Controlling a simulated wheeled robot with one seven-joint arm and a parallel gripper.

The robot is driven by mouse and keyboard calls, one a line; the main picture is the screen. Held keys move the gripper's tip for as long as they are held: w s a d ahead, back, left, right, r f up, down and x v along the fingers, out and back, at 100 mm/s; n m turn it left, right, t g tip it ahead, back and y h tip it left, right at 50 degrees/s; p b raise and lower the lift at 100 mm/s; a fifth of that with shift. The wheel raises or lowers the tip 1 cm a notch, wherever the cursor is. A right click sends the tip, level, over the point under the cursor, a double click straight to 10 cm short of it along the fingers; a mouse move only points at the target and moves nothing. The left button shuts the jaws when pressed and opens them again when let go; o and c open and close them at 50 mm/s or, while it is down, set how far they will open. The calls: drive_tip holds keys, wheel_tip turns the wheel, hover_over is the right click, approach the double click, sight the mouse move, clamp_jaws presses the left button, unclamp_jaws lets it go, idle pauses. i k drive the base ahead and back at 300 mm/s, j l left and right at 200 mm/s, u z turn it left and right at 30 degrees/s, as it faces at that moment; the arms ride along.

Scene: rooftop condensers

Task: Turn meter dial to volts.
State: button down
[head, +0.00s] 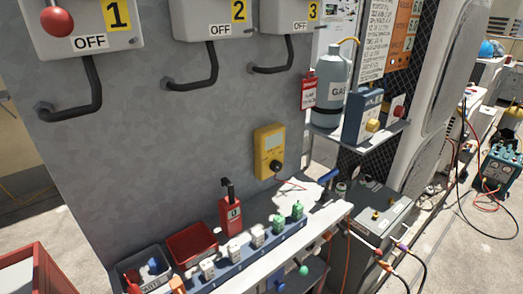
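The yellow meter (262,138) is fixed upright on the grey metal panel, right of the picture's middle and just above the bench. Its round black dial (275,166) is on the lower part of its face. Nothing covers the meter. My gripper is not in this view.
Below the meter, a bench (318,228) holds a red device (230,212), a rail with white and green blocks, and bins (191,243). Grey switch boxes (215,17) with bent conduits hang above. A grey gas cylinder (333,88) stands on a shelf to the right.

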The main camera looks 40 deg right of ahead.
sight(276, 166)
drive_tip(key=i+z, duration=0.15)
drive_tip(key=z, duration=0.2)
drive_tip(key=i+z, duration=0.1)
drive_tip(key=z, duration=0.3)
drive_tip(key=i+j+z, duration=0.1)
drive_tip(key=z, duration=0.25)
